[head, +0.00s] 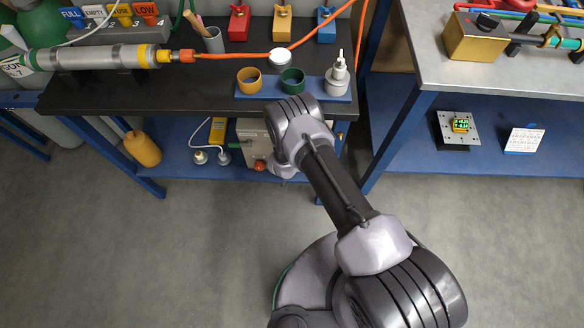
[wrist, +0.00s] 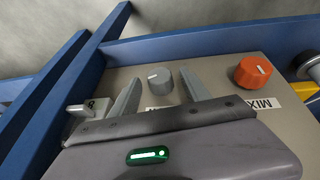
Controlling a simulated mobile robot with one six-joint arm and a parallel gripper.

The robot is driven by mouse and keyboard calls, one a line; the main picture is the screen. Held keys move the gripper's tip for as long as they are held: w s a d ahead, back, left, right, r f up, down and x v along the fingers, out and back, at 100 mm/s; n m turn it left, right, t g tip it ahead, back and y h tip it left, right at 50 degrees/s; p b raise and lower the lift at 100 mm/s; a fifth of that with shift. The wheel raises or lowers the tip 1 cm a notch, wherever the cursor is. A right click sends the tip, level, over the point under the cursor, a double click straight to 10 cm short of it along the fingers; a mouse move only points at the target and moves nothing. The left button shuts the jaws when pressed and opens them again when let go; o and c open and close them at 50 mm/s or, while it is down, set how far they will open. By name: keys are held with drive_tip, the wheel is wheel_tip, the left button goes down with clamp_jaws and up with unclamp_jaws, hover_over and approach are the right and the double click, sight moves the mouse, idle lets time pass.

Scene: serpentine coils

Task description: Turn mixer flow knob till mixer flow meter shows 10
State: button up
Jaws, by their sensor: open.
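In the wrist view a beige panel (wrist: 215,75) carries a grey round knob (wrist: 159,77) with a white pointer mark and an orange-red knob (wrist: 254,71) to its right. A label reading "MIX" (wrist: 262,103), partly cut off, lies by the orange-red knob. Another label below the grey knob is mostly hidden. My gripper (wrist: 159,80) is open, with one finger on each side of the grey knob; contact cannot be told. In the head view my arm hides the gripper; the orange-red knob (head: 260,165) shows. I cannot identify the mixer flow meter with certainty.
The panel stands under the dark bench top (head: 200,96), which bears cups and a cylinder. Blue frame bars (wrist: 48,85) run left of my gripper. The floor (head: 120,250) in front is clear.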

clamp_jaws()
drive_tip(key=r+p, duration=0.1)
drive_tip(key=p, duration=0.2)
drive_tip(key=shift+d+y, duration=0.1)
drive_tip(key=shift+y, duration=0.3)
drive_tip(key=y+p, duration=0.1)
drive_tip(key=p, duration=0.2)
drive_tip(key=shift+w+d+f, duration=0.1)
drive_tip(key=shift+w+d, duration=0.05)
drive_tip(key=shift+y+p, duration=0.3)
drive_tip(key=shift+p, duration=0.2)
drive_tip(key=shift+d+f+m+y, duration=0.15)
drive_tip(key=shift+f+m+y, duration=0.15)
drive_tip(key=shift+f+y, duration=0.25)
drive_tip(key=shift+r+y+b, duration=0.15)
drive_tip(key=shift+y+b, duration=0.15)
drive_tip(key=shift+y, duration=0.05)
unclamp_jaws()
